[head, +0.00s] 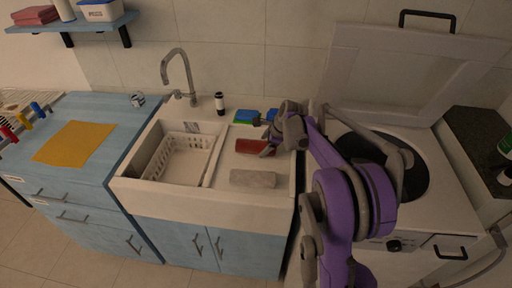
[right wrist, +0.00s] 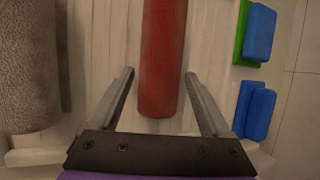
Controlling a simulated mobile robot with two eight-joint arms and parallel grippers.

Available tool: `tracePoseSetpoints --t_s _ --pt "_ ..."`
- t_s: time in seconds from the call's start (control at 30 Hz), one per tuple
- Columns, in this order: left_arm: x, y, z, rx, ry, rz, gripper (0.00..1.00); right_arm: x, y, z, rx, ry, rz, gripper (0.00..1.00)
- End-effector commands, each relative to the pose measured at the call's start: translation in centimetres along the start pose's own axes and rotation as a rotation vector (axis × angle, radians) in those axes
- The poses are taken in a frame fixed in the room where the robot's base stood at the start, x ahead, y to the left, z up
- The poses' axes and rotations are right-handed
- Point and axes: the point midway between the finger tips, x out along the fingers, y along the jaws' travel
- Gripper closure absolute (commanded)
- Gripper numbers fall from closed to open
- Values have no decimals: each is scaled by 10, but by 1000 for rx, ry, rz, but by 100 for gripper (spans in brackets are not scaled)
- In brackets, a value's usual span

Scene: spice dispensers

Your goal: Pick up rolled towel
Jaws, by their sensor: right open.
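A red roll (head: 252,147) lies on the ribbed drainboard right of the sink. It also shows in the right wrist view (right wrist: 162,60), its near end between my fingers. A grey-beige rolled towel (head: 253,179) lies in front of it on the same board. In the right wrist view this rough-textured towel (right wrist: 28,65) is at the left, outside the fingers. My right gripper (head: 270,143) is open at the right end of the red roll. In the wrist view its fingers (right wrist: 159,78) lie on either side of the roll with gaps. My left gripper is not in view.
Blue and green sponges (head: 247,117) lie behind the red roll. A white basket (head: 180,158) sits in the sink under the faucet (head: 179,75). A stove (head: 455,205) with a raised lid (head: 400,70) stands at right. A yellow cloth (head: 74,142) lies on the left counter.

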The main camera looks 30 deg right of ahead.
Motion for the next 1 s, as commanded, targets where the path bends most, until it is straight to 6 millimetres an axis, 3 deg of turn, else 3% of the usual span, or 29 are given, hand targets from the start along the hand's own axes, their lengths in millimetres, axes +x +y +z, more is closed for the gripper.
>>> tracePoseSetpoints --t_s 0.13,0.37,0.8,1.0 --pt "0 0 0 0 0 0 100 13 0 0 0 0 0 18" --pt "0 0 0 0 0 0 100 14 0 0 1 0 -1 18" --pt "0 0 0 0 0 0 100 14 0 0 0 0 0 96" --pt "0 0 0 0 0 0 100 14 0 0 0 0 -1 100"
